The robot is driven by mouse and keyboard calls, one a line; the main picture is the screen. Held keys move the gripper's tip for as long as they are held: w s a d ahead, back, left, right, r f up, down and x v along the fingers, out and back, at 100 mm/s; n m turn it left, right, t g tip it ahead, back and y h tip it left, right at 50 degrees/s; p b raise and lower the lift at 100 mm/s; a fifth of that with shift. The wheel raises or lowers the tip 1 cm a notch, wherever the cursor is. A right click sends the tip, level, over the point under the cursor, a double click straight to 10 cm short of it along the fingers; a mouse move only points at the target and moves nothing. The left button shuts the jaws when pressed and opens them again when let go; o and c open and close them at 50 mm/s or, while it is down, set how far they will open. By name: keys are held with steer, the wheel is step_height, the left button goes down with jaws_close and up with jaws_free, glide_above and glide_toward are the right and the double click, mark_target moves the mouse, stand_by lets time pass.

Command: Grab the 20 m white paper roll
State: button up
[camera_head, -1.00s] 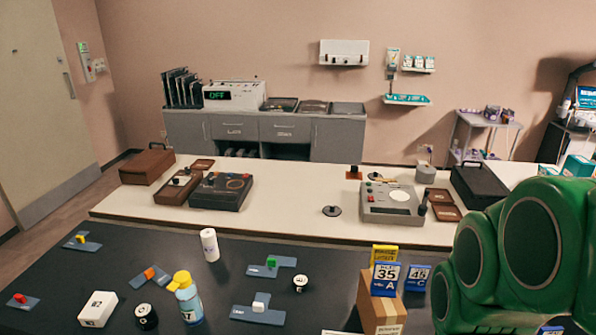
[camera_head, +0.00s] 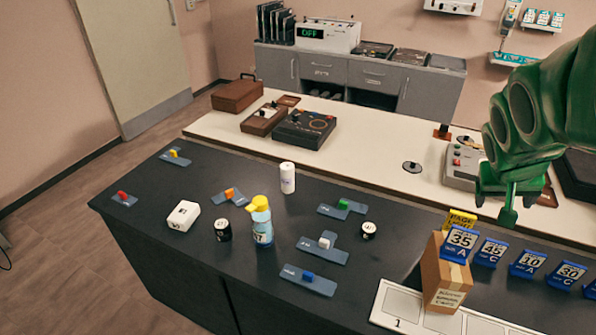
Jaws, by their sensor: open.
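A white upright cylinder (camera_head: 288,178), which looks like the white paper roll, stands on the dark counter (camera_head: 165,215) near its far edge. Its small print cannot be read. My green gripper (camera_head: 508,207) hangs at the right of the head view, pointing down above the row of blue number cards. It is open, holds nothing, and is well to the right of the roll.
Several coloured blocks lie on blue-grey plates. A cardboard box (camera_head: 443,275) stands below my gripper.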

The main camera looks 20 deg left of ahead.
steer(key=w+a+f+n+t+y, duration=0.25)
steer(key=w+a+f, duration=0.25)
steer(key=w+a, duration=0.55)
steer(key=w+a+f+n+t+y, duration=0.25)
steer(key=w+a+f, duration=0.25)
steer(key=w+a, duration=0.55)
steer(key=n+g+y, duration=0.3)
steer(key=n+y, duration=0.2)
steer(key=y, duration=0.5)
glide_toward(291, 179)
steer(key=w+a, duration=0.3)
steer(key=a, duration=0.1)
steer(key=shift+f, duration=0.25)
steer(key=shift+h, duration=0.3)
steer(key=shift+s+f+x, duration=0.1)
steer(key=shift+f+x, duration=0.05)
steer(key=shift+x, duration=1.15)
steer(key=shift+s+f+x, duration=0.15)
steer(key=shift+x, duration=1.1)
steer(key=shift+s+f+x, duration=0.1)
steer(key=shift+f+x, duration=0.05)
steer(key=shift+x, duration=1.15)
steer(key=shift+r, duration=0.1)
steer(key=c, duration=1.1)
